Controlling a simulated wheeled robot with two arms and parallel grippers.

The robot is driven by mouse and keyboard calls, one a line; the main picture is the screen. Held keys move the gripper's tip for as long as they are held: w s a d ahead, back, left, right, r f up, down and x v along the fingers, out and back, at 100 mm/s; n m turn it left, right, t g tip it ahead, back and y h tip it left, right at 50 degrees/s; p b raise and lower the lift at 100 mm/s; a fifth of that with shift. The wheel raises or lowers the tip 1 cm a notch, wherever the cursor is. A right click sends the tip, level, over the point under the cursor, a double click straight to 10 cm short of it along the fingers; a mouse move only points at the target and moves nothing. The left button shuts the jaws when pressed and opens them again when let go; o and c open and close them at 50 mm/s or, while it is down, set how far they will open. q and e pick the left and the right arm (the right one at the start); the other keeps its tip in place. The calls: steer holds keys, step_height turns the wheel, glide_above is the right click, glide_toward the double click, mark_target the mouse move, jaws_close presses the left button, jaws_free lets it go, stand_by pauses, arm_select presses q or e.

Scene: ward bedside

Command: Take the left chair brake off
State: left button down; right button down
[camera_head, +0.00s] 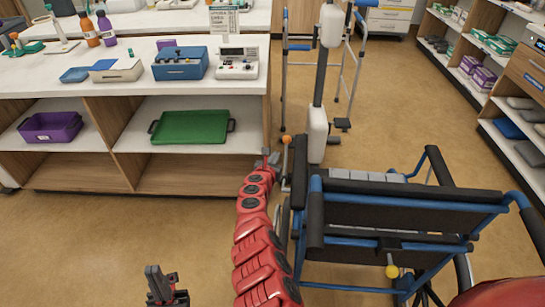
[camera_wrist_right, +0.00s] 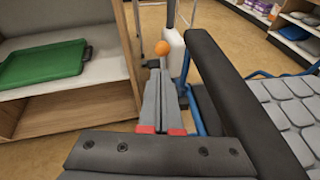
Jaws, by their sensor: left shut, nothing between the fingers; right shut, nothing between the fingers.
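The wheelchair (camera_head: 400,210) has a blue frame and dark pads and stands at the right, its back toward me. An orange ball knob (camera_head: 286,140) tops a lever at the chair's front left; it also shows in the right wrist view (camera_wrist_right: 162,47). My right gripper (camera_head: 268,158) is shut and empty, just left of and slightly below the knob in the head view. In the wrist view its fingers (camera_wrist_right: 163,85) point toward the knob; contact cannot be told. My left gripper (camera_head: 162,283) is shut and empty, low over the floor at the bottom.
A yellow ball (camera_head: 391,271) shows low behind the chair's back. A shelf unit (camera_head: 135,170) with a green tray (camera_head: 192,127) and a purple bin (camera_head: 50,127) stands at left. A walker frame (camera_head: 345,75) stands beyond the chair. Floor between shelf and chair is open.

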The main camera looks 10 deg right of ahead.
steer(key=p+v, duration=0.3)
steer(key=shift+s+r, duration=0.15)
steer(key=shift+a, duration=0.1)
stand_by(0.5)
